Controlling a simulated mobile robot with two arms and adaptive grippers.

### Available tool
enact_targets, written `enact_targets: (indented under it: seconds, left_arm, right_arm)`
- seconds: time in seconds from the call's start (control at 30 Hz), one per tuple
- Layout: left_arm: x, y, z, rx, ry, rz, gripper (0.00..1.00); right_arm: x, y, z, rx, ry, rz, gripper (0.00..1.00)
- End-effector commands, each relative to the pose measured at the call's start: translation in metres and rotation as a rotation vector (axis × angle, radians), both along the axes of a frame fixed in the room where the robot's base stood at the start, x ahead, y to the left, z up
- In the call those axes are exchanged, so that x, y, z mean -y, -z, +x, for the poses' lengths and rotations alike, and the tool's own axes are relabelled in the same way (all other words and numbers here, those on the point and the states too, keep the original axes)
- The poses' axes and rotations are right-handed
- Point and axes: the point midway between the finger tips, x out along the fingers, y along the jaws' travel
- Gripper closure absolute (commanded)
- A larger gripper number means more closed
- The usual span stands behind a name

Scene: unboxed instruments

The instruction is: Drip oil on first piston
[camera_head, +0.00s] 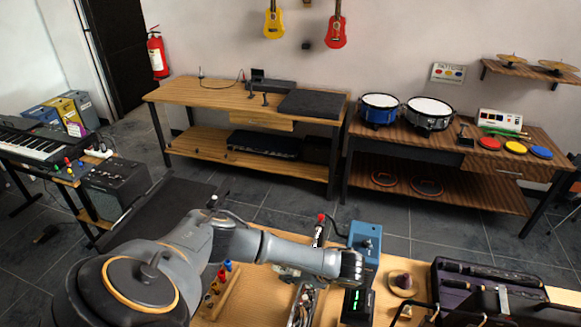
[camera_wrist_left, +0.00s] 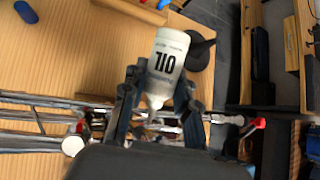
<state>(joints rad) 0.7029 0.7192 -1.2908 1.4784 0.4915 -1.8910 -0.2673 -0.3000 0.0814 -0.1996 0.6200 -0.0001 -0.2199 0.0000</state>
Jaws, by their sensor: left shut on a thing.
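My left gripper (camera_wrist_left: 158,88) is shut on a white oil bottle (camera_wrist_left: 168,62) with black OIL lettering; its pale nozzle points toward the bottom of the left wrist view. Silver instrument tubes (camera_wrist_left: 40,112) lie behind and below the gripper there. In the head view my left arm reaches over the near bench, and its forearm hides most of the gripper and bottle. A wooden rack (camera_head: 225,292) with small red-, blue- and yellow-topped parts stands left of a metal instrument (camera_head: 303,303), partly hidden by the arm. I cannot tell which part is the first piston.
A blue device (camera_head: 365,238) and a box with a green display (camera_head: 357,303) stand close to my left arm. An open dark case (camera_head: 490,280) fills the near bench's right side. Further benches (camera_head: 200,92) stand across the floor.

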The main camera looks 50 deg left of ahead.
Motion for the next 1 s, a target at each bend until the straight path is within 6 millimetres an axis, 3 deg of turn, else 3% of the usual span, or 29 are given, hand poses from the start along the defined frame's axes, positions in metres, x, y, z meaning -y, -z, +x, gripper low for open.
enact_targets:
  seconds: [0.17,0.6,1.0]
  left_arm:
    - [-0.003,-0.001,-0.001,0.000,-0.001,0.001,1.00]
    - [-0.049,-0.028,-0.027,0.000,-0.001,0.002,1.00]
    - [-0.053,-0.030,-0.029,0.000,0.000,0.000,1.00]
  right_arm:
    - [-0.003,0.000,0.000,0.000,0.001,0.003,0.67]
    - [-0.004,0.000,0.000,0.000,0.001,0.004,0.67]
    - [-0.002,0.000,0.000,0.001,0.000,0.002,0.67]
